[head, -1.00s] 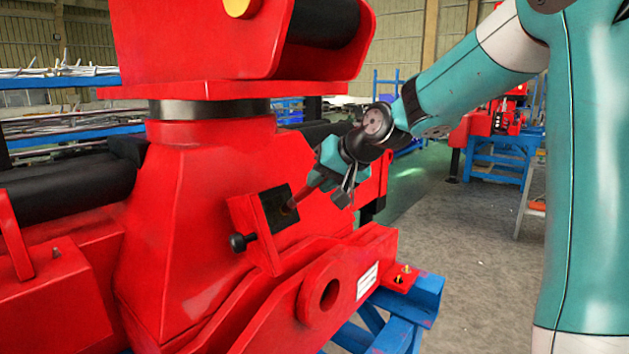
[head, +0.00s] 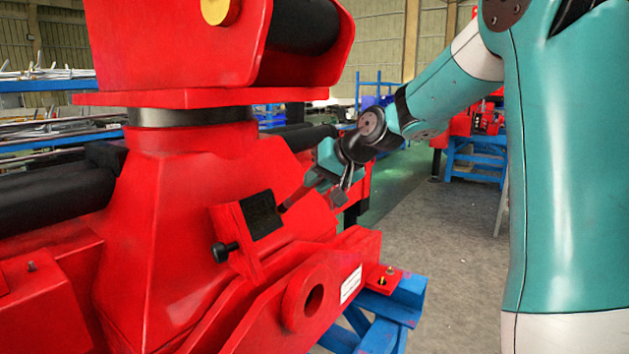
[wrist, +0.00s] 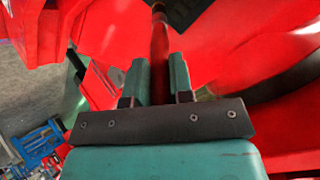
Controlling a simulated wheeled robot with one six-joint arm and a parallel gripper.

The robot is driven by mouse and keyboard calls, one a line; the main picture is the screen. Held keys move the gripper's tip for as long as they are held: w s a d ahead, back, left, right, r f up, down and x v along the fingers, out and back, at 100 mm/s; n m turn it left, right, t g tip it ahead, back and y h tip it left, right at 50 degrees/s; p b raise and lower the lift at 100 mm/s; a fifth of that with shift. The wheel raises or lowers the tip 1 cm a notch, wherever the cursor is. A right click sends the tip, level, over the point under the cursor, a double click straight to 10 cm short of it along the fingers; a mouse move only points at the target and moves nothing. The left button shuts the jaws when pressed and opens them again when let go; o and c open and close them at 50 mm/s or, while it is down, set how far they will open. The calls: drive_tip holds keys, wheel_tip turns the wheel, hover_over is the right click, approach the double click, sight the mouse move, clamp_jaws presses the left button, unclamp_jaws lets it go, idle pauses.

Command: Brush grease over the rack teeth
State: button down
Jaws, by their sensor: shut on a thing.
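My gripper (head: 316,181) is shut on a brush with a dark red handle (head: 298,196). In the wrist view the handle (wrist: 160,60) stands between the two teal fingers of my gripper (wrist: 161,72) and points away from the wrist. The brush's far end reaches the right edge of a dark, black-faced block (head: 262,214), set in a red bracket on the crane's side. I take this block for the rack. It also shows in the wrist view (wrist: 184,10). I cannot make out its teeth or any grease, nor whether the bristles touch it.
The big red crane column (head: 175,230) fills the left and middle. A black knob (head: 222,252) sticks out left of the bracket. A red lug plate with a hole (head: 312,300) lies below, over a blue stand (head: 400,310). Bare floor (head: 450,240) is free at right.

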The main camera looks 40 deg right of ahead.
drive_tip(key=shift+s+d+r+p, duration=0.15)
drive_tip(key=shift+s+d+r, duration=0.15)
drive_tip(key=shift+s, duration=0.5)
drive_tip(key=shift+s+d+r+p, duration=0.15)
drive_tip(key=shift+s+d+r, duration=0.2)
drive_tip(key=shift+s, duration=0.4)
drive_tip(key=shift+s+d+r+p, duration=0.15)
drive_tip(key=shift+s+r, duration=0.25)
drive_tip(key=shift+s, duration=0.4)
drive_tip(key=s, duration=0.1)
drive_tip(key=s+d+r, duration=0.1)
drive_tip(key=shift+s+r+p, duration=0.1)
drive_tip(key=shift+s+p, duration=0.2)
drive_tip(key=shift+p, duration=0.05)
